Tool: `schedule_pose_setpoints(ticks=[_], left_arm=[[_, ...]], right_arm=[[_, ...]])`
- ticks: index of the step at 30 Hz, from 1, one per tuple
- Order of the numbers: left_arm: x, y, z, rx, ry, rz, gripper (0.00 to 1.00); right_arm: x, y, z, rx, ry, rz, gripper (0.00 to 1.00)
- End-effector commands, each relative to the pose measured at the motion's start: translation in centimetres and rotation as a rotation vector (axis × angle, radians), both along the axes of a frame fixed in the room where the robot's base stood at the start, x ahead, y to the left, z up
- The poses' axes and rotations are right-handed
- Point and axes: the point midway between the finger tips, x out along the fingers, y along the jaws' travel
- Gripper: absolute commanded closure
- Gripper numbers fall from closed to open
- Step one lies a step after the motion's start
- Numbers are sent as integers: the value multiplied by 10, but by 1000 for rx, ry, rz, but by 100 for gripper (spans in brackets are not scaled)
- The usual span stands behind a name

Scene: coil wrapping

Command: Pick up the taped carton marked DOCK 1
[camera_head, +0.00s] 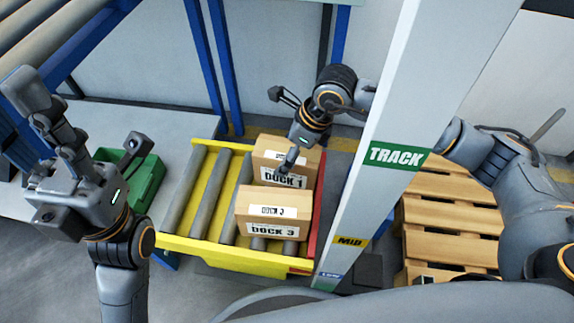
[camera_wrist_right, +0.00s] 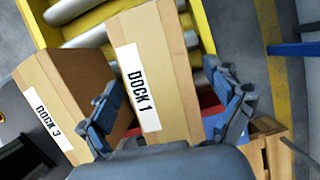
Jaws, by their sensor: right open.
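The brown DOCK 1 carton (camera_head: 303,169) sits at the back right of the yellow-framed roller tray, with a white label on its front. In the right wrist view the DOCK 1 carton (camera_wrist_right: 165,60) lies between the spread fingers of my right gripper (camera_wrist_right: 166,98). In the head view my right gripper (camera_head: 289,160) is over this carton and hides part of its top and label. The jaws are open; I cannot tell whether a finger touches the carton. My left gripper (camera_head: 42,128) is raised at the left, away from the cartons; its jaw opening is unclear.
The DOCK 3 carton (camera_head: 273,203) stands just in front of DOCK 1, and beside it in the wrist view (camera_wrist_right: 80,72). The roller tray (camera_head: 215,256) has free rollers at left. A green bin (camera_head: 150,182), a white TRACK post (camera_head: 415,100) and a wooden pallet (camera_head: 450,215) flank it.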

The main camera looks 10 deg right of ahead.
Motion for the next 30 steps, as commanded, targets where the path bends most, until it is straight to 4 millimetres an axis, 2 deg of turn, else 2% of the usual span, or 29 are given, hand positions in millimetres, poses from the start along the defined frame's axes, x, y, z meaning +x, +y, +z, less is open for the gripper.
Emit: schedule_pose_setpoints(ticks=[14, 24, 25, 30], left_arm=[[1, -1, -2, 3, 1, 0, 60], [0, -1, 4, 2, -20, 1, 60], [0, -1, 4, 2, -20, 1, 60], [0, -1, 4, 2, -20, 1, 60]], right_arm=[[0, 0, -4, 0, 0, 0, 9], [0, 0, -5, 0, 0, -1, 9], [0, 0, -5, 0, 0, -1, 11], [0, 0, -5, 0, 0, -1, 46]])
